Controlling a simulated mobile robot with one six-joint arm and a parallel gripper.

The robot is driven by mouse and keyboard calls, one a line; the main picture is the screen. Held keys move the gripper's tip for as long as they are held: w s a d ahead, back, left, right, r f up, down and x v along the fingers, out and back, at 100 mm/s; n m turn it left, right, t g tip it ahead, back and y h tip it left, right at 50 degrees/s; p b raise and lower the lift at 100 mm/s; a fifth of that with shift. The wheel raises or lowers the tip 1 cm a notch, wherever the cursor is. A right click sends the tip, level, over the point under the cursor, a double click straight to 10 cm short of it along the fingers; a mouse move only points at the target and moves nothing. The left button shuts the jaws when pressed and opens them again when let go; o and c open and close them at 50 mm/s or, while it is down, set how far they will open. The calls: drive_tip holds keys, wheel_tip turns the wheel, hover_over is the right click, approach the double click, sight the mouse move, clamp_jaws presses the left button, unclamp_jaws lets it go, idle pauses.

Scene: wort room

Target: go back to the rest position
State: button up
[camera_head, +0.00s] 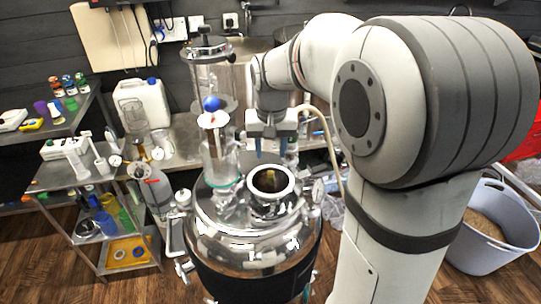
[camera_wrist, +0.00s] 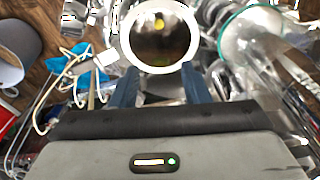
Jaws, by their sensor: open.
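My gripper (camera_head: 271,151) is above the steel kettle (camera_head: 240,252), over the far side of its open round port (camera_head: 270,181). Its two blue fingers point down and stand apart with nothing between them. In the wrist view my gripper (camera_wrist: 160,88) also shows open and empty, with the white-rimmed port (camera_wrist: 160,68) just beyond the fingertips. The port has dark contents with a small yellowish spot. The fingers look clear of the port rim, though the exact gap is hard to tell.
A glass column with a blue ball (camera_head: 212,104) rises from the kettle close left of my gripper. A pressure gauge (camera_head: 318,190) sits right of the port. A white jug (camera_head: 143,104) stands on the back counter. A grey tub of grain (camera_head: 480,254) is at right.

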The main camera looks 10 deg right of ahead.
idle(0.5)
drive_tip(key=s+f+n+t, duration=0.1)
drive_tip(key=s+n, duration=0.1)
drive_tip(key=s, duration=1.8)
drive_tip(key=shift+d+t, duration=0.15)
drive_tip(key=shift+t, duration=0.25)
drive_tip(key=shift+s+f, duration=0.1)
drive_tip(key=shift+f, duration=0.05)
